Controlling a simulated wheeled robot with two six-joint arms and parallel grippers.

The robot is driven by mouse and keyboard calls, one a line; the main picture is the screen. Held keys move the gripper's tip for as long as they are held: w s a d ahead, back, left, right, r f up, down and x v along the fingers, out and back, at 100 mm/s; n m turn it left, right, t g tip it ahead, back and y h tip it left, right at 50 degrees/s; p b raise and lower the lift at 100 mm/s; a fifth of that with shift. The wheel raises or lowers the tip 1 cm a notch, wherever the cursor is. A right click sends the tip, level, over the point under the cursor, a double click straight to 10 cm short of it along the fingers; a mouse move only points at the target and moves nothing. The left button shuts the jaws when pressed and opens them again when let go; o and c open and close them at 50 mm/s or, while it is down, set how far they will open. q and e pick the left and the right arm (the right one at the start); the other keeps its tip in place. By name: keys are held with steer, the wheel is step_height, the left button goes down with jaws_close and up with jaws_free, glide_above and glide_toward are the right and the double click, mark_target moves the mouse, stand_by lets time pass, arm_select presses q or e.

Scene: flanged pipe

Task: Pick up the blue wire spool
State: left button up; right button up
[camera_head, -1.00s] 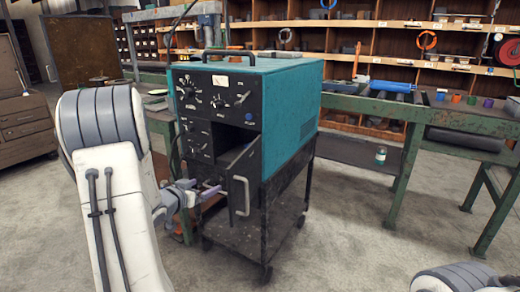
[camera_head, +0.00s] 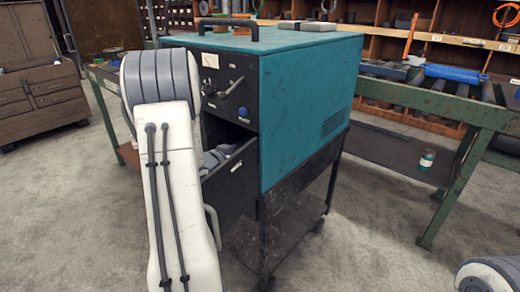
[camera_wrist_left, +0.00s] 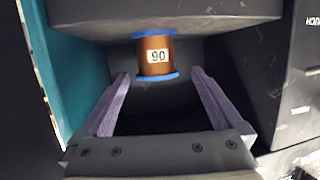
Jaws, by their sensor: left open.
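The blue wire spool (camera_wrist_left: 156,56) stands upright inside a dark compartment in the left wrist view. It has blue end flanges, copper-coloured wire and a white label reading 90. My left gripper (camera_wrist_left: 160,74) is open, with its two purple-grey fingers pointing at the spool, one to each side. Its lower flange shows between the fingertips; I cannot tell how much depth separates them. In the head view, my left wrist (camera_head: 217,157) reaches into the opening of the teal machine (camera_head: 305,110), and the spool is hidden. My right gripper is out of view.
A tilted-open dark door (camera_head: 230,185) with a handle fronts the compartment. The compartment's upper edge (camera_wrist_left: 165,14) overhangs the spool. The machine stands on a dark cart (camera_head: 290,230). A green bench (camera_head: 425,115) is at right; the floor in front is clear.

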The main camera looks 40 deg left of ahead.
arm_select(q)
steer(key=x, duration=0.4)
steer(key=shift+w+d+b, duration=0.15)
steer(key=shift+w+b, duration=0.15)
steer(key=b+x, duration=0.1)
steer(key=x, duration=0.4)
steer(key=shift+d+r, duration=0.1)
steer(key=c, duration=1.5)
steer(key=shift+r, duration=0.15)
jaws_close()
